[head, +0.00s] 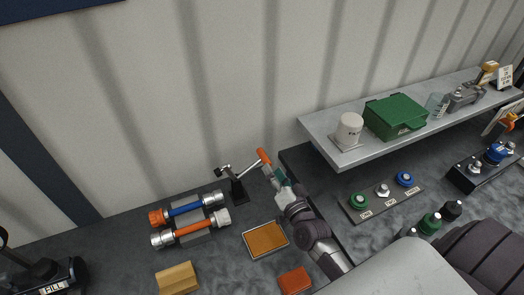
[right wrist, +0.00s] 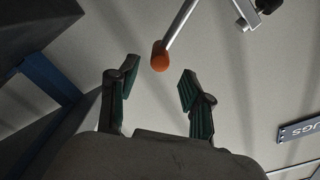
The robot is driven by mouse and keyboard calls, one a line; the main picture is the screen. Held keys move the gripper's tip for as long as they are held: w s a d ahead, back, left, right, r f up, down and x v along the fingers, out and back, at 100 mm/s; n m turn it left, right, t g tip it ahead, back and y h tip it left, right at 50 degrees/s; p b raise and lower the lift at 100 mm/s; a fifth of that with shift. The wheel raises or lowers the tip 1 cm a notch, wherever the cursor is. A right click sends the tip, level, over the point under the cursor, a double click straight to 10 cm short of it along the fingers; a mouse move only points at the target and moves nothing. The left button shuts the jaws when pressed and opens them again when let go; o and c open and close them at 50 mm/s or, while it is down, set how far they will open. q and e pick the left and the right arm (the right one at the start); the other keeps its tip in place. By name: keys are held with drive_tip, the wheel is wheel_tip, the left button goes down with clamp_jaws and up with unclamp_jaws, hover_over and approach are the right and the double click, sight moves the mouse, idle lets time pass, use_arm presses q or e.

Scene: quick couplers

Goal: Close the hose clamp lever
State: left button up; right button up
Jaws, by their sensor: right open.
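The clamp lever (head: 249,165) is a thin metal arm with an orange grip (head: 263,156), angled up and right from a black clamp base (head: 238,192). The base stands on the dark surface near the wall. My right gripper (head: 272,176) is open and empty, close below and right of the orange grip. In the right wrist view the orange grip (right wrist: 159,57) lies just beyond the two fingertips of my right gripper (right wrist: 154,86), between them in the picture and apart from both. A blue hose (head: 186,208) and an orange hose (head: 194,230) lie left of the clamp. My left gripper is out of view.
A grey shelf (head: 318,127) at the right carries a green box (head: 396,117) and a white cup (head: 349,130). An orange pad in a tray (head: 265,238), a red block (head: 294,281) and a wooden block (head: 177,279) lie in front. The wall rises behind the clamp.

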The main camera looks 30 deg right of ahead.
sight(268, 161)
drive_tip(key=w, duration=0.4)
drive_tip(key=shift+w+d, duration=0.15)
drive_tip(key=shift+w, duration=0.1)
drive_tip(key=w+p, duration=0.1)
drive_tip(key=w, duration=0.2)
drive_tip(key=shift+w, duration=0.2)
drive_tip(key=shift+w+d, duration=0.1)
drive_tip(key=shift+w, duration=0.2)
drive_tip(key=shift+w+f, duration=0.1)
drive_tip(key=shift+w, duration=0.1)
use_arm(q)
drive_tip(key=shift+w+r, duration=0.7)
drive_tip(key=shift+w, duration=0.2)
use_arm(e)
clamp_jaws()
